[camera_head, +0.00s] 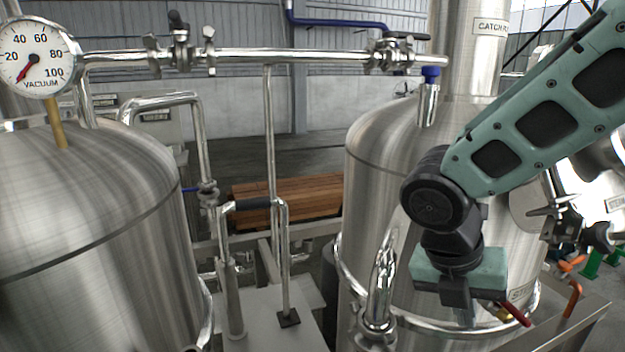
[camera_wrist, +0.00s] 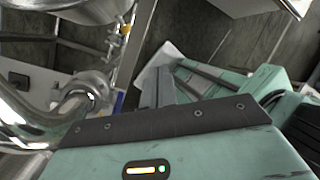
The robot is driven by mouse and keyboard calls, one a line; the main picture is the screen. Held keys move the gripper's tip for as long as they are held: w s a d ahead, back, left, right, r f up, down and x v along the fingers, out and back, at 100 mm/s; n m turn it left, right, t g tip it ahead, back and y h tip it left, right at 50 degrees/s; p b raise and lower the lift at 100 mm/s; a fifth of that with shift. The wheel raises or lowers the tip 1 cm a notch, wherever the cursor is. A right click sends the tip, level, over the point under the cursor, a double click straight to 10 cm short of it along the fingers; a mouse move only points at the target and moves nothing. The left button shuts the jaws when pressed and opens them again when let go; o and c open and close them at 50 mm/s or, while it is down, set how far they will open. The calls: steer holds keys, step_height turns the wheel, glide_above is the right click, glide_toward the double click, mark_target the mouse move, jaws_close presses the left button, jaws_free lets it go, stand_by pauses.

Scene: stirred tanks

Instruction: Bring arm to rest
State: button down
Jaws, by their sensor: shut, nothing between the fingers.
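My arm, in green and black, reaches in from the upper right in the head view and bends down at a black joint. My gripper (camera_head: 466,318) hangs below it, pointing down in front of the right steel tank (camera_head: 385,185). In the wrist view my gripper (camera_wrist: 163,88) has its grey fingers close together, shut and empty. I cannot tell whether it touches the tank's lower pipework behind it.
A left steel tank (camera_head: 90,225) carries a vacuum gauge (camera_head: 38,58). A steel pipe (camera_head: 265,56) with valves spans the top. A curved pipe (camera_head: 381,275), a red handle (camera_head: 516,313) and an orange handle (camera_head: 573,299) stand near my gripper. Wooden beams (camera_head: 290,198) lie behind.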

steer(key=s+a+f+m+y+b, duration=0.2)
steer(key=s+a+f+m+b, duration=0.2)
steer(key=m, duration=0.6)
steer(key=s+a+f+m+y+b, duration=0.2)
steer(key=s+a+f+m+b, duration=0.2)
steer(key=s+f+m, duration=0.4)
steer(key=s+m+b, duration=0.1)
steer(key=m, duration=0.2)
steer(key=shift+s+y+b, duration=0.2)
steer(key=shift+y+b, duration=0.15)
steer(key=shift+y, duration=0.05)
steer(key=shift+f, duration=0.1)
